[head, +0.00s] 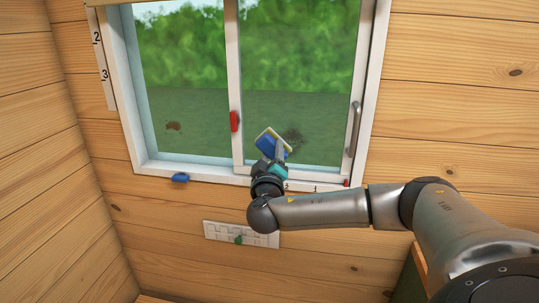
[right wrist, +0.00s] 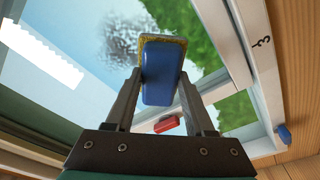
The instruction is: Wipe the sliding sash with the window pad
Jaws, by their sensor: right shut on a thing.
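The sliding sash (head: 234,70) is the white-framed right-hand pane, with a grey upright handle (head: 354,128) on its right side. A dark smudge (head: 294,137) marks its lower glass; the smudge also shows in the right wrist view (right wrist: 118,38). My right gripper (head: 279,153) is shut on the window pad (head: 266,141), which has a blue body and a yellowish edge. In the right wrist view the pad (right wrist: 162,76) stands tilted between the fingers. The pad is in front of the lower glass, left of the smudge; I cannot tell whether it touches. My left gripper is out of view.
A red latch (head: 234,121) sits on the sash's left stile. A brown spot (head: 173,126) marks the left pane. A blue piece (head: 180,177) is on the sill's left, a small red piece (head: 346,183) on its right. A white plate (head: 221,231) with a green knob hangs below.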

